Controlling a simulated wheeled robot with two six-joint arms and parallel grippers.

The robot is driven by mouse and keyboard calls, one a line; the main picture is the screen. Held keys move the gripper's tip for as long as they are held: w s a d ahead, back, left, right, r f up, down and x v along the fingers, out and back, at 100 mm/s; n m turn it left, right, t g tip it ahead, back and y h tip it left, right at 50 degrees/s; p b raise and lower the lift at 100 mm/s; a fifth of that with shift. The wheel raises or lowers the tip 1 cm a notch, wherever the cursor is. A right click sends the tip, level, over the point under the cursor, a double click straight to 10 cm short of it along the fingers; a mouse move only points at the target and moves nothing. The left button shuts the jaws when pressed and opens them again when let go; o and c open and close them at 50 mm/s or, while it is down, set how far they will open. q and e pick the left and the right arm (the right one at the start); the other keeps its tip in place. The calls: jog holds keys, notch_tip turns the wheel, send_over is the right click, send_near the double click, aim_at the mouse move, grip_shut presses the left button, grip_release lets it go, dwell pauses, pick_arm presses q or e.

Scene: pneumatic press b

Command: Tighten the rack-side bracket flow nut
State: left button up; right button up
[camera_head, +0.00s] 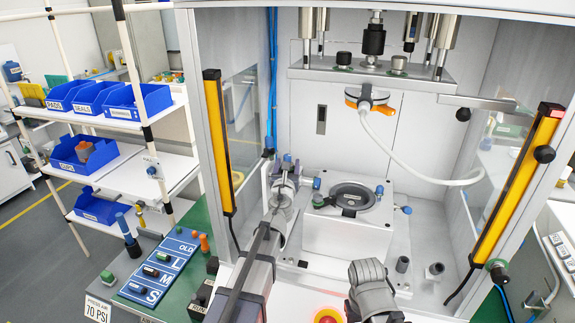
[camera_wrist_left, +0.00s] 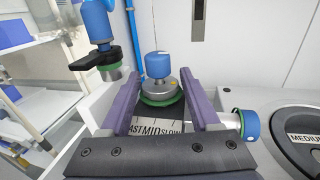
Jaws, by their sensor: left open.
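The flow nut (camera_wrist_left: 160,92) is a round metal knob with a green ring at its base and a blue cap (camera_wrist_left: 157,65) above it. It sits over a scale plate (camera_wrist_left: 155,128) marked FAST, MID, SLOW on the left side of the press. My left gripper (camera_wrist_left: 160,95) is open, with its purple fingers on either side of the nut. Small gaps seem to show, but contact is hard to judge. In the head view my left gripper (camera_head: 285,170) reaches into the press at the bracket. Only a grey part of my right arm shows, low in the head view.
A round fixture (camera_head: 352,197) labelled MEDIUM sits on a block right of the bracket. A blue-capped valve (camera_wrist_left: 108,30) with a black lever stands close left. A yellow light curtain (camera_head: 218,140) and the frame post flank my left arm. A rack with blue bins (camera_head: 140,102) stands left.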

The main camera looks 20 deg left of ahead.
pick_arm(q)
jog(key=s+d, duration=0.1)
jog(key=s, duration=0.6)
jog(key=shift+d, duration=0.15)
jog(key=shift+s, duration=0.15)
